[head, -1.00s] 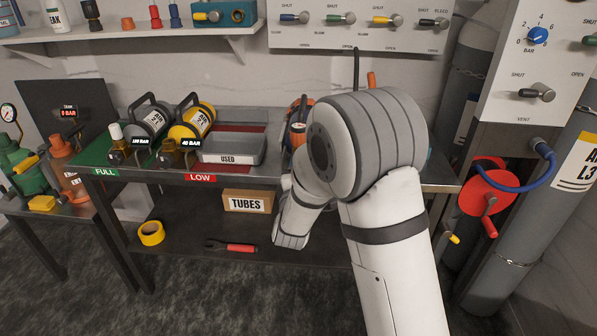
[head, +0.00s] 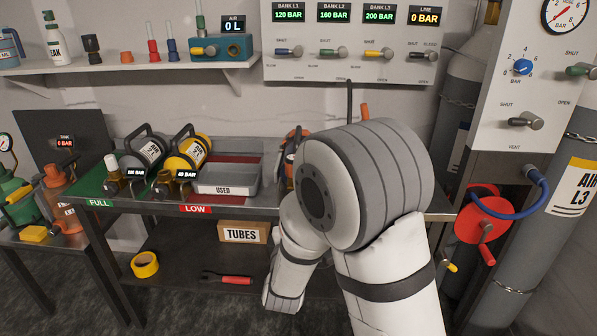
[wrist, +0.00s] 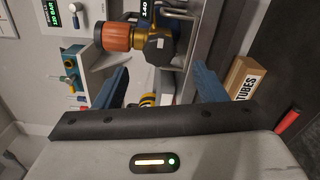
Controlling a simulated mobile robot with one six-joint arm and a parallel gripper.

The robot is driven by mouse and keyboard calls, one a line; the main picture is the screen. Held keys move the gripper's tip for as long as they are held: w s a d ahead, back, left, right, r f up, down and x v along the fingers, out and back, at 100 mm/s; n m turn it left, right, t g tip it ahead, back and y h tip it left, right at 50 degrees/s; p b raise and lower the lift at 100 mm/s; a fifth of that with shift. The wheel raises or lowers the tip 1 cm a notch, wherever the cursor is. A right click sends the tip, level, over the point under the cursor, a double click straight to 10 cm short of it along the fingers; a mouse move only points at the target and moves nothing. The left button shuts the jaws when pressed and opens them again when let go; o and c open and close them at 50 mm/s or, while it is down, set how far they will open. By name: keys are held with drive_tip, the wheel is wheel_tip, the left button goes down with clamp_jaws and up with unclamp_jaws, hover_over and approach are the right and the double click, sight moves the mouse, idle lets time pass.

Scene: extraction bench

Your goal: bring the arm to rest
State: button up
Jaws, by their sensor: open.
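My gripper (wrist: 158,84) is open in the wrist view, one dark finger on each side. An orange knob (wrist: 112,37) on a brass valve (wrist: 158,48) lies beyond the fingertips, seemingly apart from them. Nothing shows held between the fingers. In the head view my arm (head: 365,185) is folded in front of the bench, and its lower part angles down past the bench's front edge. My gripper is hidden in that view.
The bench (head: 275,207) carries a grey cylinder (head: 150,150), a yellow cylinder (head: 190,150) and a USED tray (head: 228,180). A TUBES box (head: 242,232), yellow tape (head: 145,264) and a red-handled tool (head: 230,279) lie below. A red reel (head: 482,215) is right of my arm.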

drive_tip(key=s+d+r+m+g+y+p, duration=0.3)
drive_tip(key=s+d+r+m+g+p, duration=0.2)
drive_tip(key=d+r+m+g+p, duration=0.3)
drive_tip(key=s+d+r+m+g+h+p, duration=0.1)
drive_tip(key=s+d+r+m+g+p, duration=0.1)
drive_tip(key=s, duration=0.8)
drive_tip(key=s+d+r+m+g+h+p, duration=0.1)
drive_tip(key=s+d+r+m+g+p, duration=0.2)
drive_tip(key=s+d+r+m+g, duration=0.2)
drive_tip(key=s+d+r+m, duration=0.1)
drive_tip(key=s+d+m, duration=0.2)
drive_tip(key=s+m, duration=0.2)
drive_tip(key=shift+s+d+r, duration=0.35)
drive_tip(key=shift+s+d, duration=0.05)
drive_tip(key=shift+s, duration=0.3)
